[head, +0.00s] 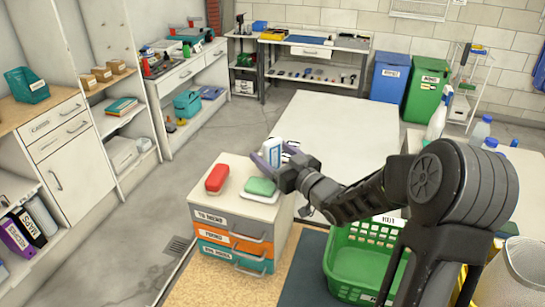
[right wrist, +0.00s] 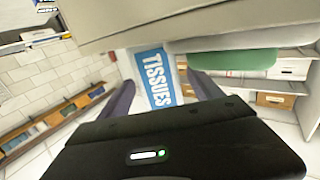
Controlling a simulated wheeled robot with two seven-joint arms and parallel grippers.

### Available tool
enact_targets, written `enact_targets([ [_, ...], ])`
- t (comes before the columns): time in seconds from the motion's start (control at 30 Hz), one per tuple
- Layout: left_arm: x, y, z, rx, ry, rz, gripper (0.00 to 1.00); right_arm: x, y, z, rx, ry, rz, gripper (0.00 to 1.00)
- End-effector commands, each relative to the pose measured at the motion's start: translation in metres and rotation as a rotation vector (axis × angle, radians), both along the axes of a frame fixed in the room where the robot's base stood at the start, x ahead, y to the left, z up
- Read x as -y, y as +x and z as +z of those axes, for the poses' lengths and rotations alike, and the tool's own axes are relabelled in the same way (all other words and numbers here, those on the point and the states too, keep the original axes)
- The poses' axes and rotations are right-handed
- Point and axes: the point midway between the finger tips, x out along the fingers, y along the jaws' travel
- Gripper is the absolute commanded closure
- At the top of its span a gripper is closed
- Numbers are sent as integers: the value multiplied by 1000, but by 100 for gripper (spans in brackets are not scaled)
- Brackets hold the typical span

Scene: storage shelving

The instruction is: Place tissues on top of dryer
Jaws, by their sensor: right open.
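The tissues box (head: 270,153), white and blue, is at the back edge of a small drawer unit in the head view. My right gripper (head: 274,160) reaches it from the right, with purple fingers on either side. In the right wrist view the box (right wrist: 155,76), lettered TISSUES, shows between the two open fingers (right wrist: 160,88). A gap shows at least on one side; whether the box rests on the unit is hidden. I cannot make out a dryer for certain. My left gripper is not in view.
The drawer unit (head: 213,218) carries a red item (head: 217,178) and a green-topped item (head: 261,187). A broad white surface (head: 335,130) behind it is clear. A green basket (head: 365,265) stands below my right arm. Shelving lines the left wall.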

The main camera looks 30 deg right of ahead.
Motion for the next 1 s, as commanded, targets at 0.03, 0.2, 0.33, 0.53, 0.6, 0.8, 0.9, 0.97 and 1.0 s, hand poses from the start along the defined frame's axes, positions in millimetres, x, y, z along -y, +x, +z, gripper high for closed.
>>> enact_targets([
  [0.03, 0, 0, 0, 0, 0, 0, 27, 0, 0, 0, 0, 0, 0, 28],
  [0.2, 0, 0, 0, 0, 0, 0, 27, 0, 0, 0, 0, 0, 0, 42],
  [0.33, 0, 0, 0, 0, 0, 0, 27, 0, 0, 0, 0, 0, 0, 52],
  [0.53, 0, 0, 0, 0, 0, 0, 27, 0, 0, 0, 0, 0, 0, 69],
  [0.6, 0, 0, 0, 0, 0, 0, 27, 0, 0, 0, 0, 0, 0, 75],
  [0.8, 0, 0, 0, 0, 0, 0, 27, 0, 0, 0, 0, 0, 0, 91],
  [0.9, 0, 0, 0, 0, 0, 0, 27, 0, 0, 0, 0, 0, 0, 96],
  [0.97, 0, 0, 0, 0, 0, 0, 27, 0, 0, 0, 0, 0, 0, 96],
  [1.0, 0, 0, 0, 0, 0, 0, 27, 0, 0, 1, 0, 0, 0, 96],
])
